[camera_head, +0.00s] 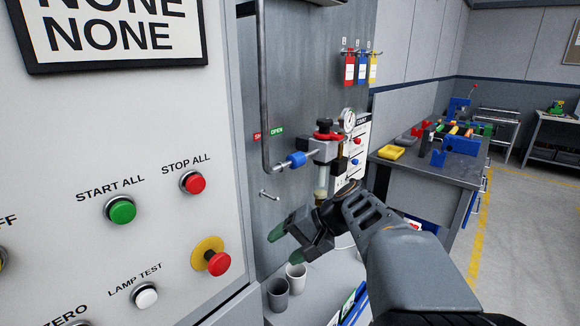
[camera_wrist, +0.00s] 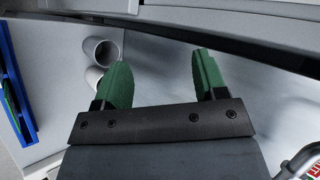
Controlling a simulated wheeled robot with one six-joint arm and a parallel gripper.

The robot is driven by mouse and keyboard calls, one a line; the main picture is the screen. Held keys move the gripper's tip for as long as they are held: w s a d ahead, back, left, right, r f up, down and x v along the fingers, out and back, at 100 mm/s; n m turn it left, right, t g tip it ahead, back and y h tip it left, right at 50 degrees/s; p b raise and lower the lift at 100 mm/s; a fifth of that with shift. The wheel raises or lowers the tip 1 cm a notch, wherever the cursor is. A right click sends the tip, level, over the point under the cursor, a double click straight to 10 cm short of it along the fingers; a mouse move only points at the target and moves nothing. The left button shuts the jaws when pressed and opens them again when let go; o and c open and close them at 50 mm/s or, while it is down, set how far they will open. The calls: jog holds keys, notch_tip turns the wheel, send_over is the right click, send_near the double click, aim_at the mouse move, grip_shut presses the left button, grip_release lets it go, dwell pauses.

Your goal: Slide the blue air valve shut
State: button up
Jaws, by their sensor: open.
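The blue air valve (camera_head: 297,159) is a small blue sleeve on the thin horizontal air line, left of the regulator, in the head view. A red and a green OPEN label (camera_head: 276,132) sit on the panel above it. My gripper (camera_head: 278,247) is open and empty, below the valve and apart from it, with its green fingertips pointing left. In the wrist view my gripper (camera_wrist: 161,82) shows both green fingers spread with nothing between them. The valve is not visible in the wrist view.
The regulator (camera_head: 325,148) with gauge and red part stands right of the valve. Two cups (camera_head: 287,283) sit on the grey shelf below. The button cabinet (camera_head: 130,170) stands close on the left. A workbench (camera_head: 435,170) with tools is at the back right.

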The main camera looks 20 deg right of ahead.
jog(key=w+d+r+m+t+y, duration=0.1)
jog(key=w+d+r+t+y, duration=0.25)
jog(key=d+r, duration=0.3)
jog(key=t+y+b, duration=0.1)
jog(key=t+y, duration=0.1)
jog(key=t, duration=0.3)
send_near(304, 163)
jog(key=p+x, duration=0.1)
jog(key=x, duration=1.1)
jog(key=shift+a+r+p, duration=0.15)
jog(key=shift+p, duration=0.15)
